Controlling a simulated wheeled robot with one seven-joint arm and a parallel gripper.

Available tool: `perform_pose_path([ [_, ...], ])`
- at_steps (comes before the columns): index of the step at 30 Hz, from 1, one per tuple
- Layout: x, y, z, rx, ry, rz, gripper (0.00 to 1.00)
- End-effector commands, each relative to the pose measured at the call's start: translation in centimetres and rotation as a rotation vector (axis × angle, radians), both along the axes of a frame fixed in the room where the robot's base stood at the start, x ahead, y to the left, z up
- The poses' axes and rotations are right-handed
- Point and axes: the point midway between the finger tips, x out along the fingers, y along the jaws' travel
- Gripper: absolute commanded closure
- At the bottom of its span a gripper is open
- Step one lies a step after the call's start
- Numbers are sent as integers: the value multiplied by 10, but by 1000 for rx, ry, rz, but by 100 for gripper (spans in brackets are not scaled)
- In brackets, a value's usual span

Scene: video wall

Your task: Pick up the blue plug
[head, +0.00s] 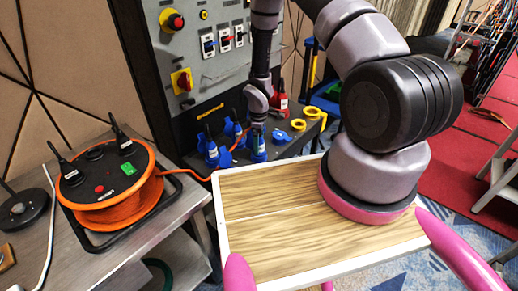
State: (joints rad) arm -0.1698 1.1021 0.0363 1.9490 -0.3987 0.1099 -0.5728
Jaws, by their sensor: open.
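Several blue plugs and sockets sit along the dark sloped ledge below the grey electrical panel. One blue plug (258,150) stands right below my gripper (257,122). Another blue plug (213,154) is to its left, with a further blue connector (232,128) just behind. My gripper points down at the ledge and is open, small in the picture. I cannot tell whether its fingers touch the plug or only stand above it. Part of the ledge behind is hidden by my arm.
The panel (215,70) with switches rises behind the ledge. A red connector (281,101) and yellow sockets (298,124) lie to the right. An orange cable reel (110,175) stands on the left metal table (178,214); its cable runs toward the ledge.

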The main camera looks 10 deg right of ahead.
Motion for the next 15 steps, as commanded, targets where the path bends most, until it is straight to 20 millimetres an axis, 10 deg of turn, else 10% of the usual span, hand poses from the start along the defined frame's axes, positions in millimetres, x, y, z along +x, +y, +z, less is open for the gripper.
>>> perform_pose_path([
  [6, 0, 0, 0, 0, -1, 0, 12],
  [13, 0, 0, 0, 0, 0, 0, 100],
  [15, 0, 0, 0, 0, -1, 0, 100],
])
